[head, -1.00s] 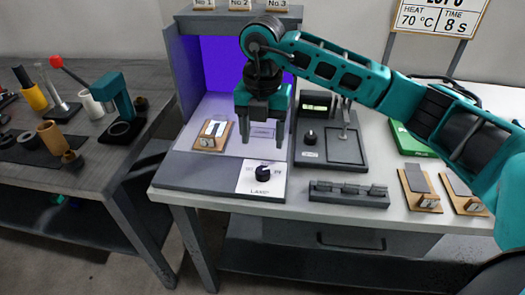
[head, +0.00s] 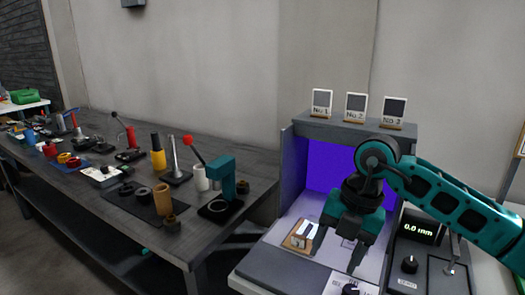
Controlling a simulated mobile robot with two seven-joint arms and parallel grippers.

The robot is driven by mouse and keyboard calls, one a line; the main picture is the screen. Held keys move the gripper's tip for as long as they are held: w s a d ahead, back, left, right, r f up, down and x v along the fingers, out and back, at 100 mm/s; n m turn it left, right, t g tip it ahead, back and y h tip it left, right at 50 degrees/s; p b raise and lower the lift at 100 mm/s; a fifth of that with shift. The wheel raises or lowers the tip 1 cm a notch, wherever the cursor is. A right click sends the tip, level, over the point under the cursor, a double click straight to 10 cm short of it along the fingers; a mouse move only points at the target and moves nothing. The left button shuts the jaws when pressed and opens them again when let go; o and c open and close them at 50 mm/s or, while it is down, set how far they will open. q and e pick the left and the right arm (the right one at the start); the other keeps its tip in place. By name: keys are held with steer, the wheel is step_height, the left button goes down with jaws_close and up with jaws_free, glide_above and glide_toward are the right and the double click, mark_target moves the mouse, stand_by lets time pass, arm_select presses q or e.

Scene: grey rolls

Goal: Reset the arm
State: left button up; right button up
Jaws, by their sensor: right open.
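My right arm, teal and black, comes in from the right. Its gripper (head: 340,247) points down in front of the purple-lit booth (head: 330,168), with its two dark fingers apart and nothing visible between them. A small wooden holder with white pieces (head: 300,236) stands on the booth floor to the left of the fingers, apart from them. My left gripper is not in view.
Three cards numbered 1 to 3 (head: 356,107) stand on the booth's top. A device with a lit display (head: 418,228) is right of the booth, close under my forearm. The dark workbench (head: 225,228) at left carries a teal press (head: 222,184) and several tools. A gap separates the benches.

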steer(key=s+a+n+y, duration=0.1)
steer(key=s+a+y, duration=0.15)
steer(key=a, duration=0.25)
steer(key=s+a+n+y, duration=0.1)
steer(key=a+y, duration=0.2)
steer(key=a, duration=0.3)
steer(key=s+a+r+m+t+y, duration=0.1)
steer(key=s+a+r+t+y, duration=0.15)
steer(key=a+r+y, duration=0.7)
steer(key=w+d+r+m+t+h, duration=0.1)
steer(key=w+d+m+t+h, duration=0.25)
steer(key=d+m+t, duration=0.5)
steer(key=w+d+r+m+t+h, duration=0.1)
steer(key=w+d+m+t+h, duration=0.3)
steer(key=m+t, duration=0.65)
steer(key=s+d+f+m+g+h, duration=0.3)
steer(key=d+f+m+g+h, duration=0.2)
steer(key=d+f+m+h, duration=0.55)
steer(key=s+d+f+g, duration=0.2)
steer(key=s+f+g, duration=1.1)
steer(key=s+f, duration=0.65)
steer(key=w+a+f+n+t+y+p, duration=0.1)
steer(key=w+a+f+t+y+p, duration=0.1)
steer(key=w+f+t, duration=0.3)
steer(key=shift+w+a+f+t, duration=0.2)
steer(key=shift+a+t, duration=0.25)
steer(key=shift+t, duration=0.7)
